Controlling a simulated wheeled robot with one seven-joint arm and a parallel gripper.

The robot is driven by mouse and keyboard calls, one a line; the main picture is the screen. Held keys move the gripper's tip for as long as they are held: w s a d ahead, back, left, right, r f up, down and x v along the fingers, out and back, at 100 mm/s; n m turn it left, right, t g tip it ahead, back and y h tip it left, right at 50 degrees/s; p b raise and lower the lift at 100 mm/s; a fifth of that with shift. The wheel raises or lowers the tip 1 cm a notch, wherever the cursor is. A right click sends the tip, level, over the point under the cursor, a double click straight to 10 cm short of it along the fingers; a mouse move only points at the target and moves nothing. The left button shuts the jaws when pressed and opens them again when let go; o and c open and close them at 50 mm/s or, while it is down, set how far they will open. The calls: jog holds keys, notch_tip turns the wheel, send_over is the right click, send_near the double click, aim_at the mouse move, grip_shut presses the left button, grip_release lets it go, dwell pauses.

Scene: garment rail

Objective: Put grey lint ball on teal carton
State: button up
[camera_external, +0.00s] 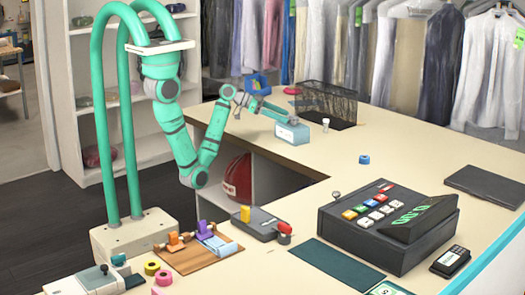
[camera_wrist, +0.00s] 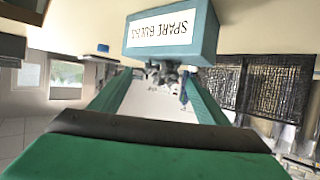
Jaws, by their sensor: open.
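In the wrist view the carton (camera_wrist: 172,32) appears upside down at the top. My gripper (camera_external: 284,117) is over the carton's top, its teal fingers spread apart. In the wrist view the fingertips (camera_wrist: 160,80) reach to the carton's top edge. A small grey lump, seemingly the grey lint ball (camera_wrist: 165,72), shows at that edge between the fingertips. It looks to be on the carton's top; whether a finger touches it is unclear.
A black wire basket (camera_external: 327,100) stands behind the carton, with a small white-topped object (camera_external: 326,125) beside it. A blue item (camera_external: 364,159) lies on clear counter to the right. The cash register (camera_external: 388,225) is nearer. Clothes hang behind.

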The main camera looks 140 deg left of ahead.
jog(key=v, duration=0.8)
jog(key=shift+s+d, duration=0.25)
jog(key=shift+r, duration=0.15)
jog(key=w+d+f+m+t, duration=0.15)
jog(key=w+t, duration=0.35)
jog(key=w, duration=1.2)
jog(key=w+d+f+h, duration=0.1)
jog(key=w+d+f, duration=0.6)
jog(key=d+f, duration=0.45)
jog(key=s+d+f+m+h, duration=0.15)
jog(key=d+f, duration=0.25)
jog(key=d, duration=0.5)
jog(key=s+d+f+m+h, duration=0.15)
jog(key=d+f, duration=0.25)
jog(key=d, duration=0.5)
jog(key=s+d+m+h, duration=0.4)
jog(key=s+d, duration=0.6)
jog(key=d, duration=0.4)
jog(key=shift+s+d+r+t+h, duration=0.3)
jog(key=shift+d+t+h, duration=0.1)
jog(key=shift+h, duration=0.4)
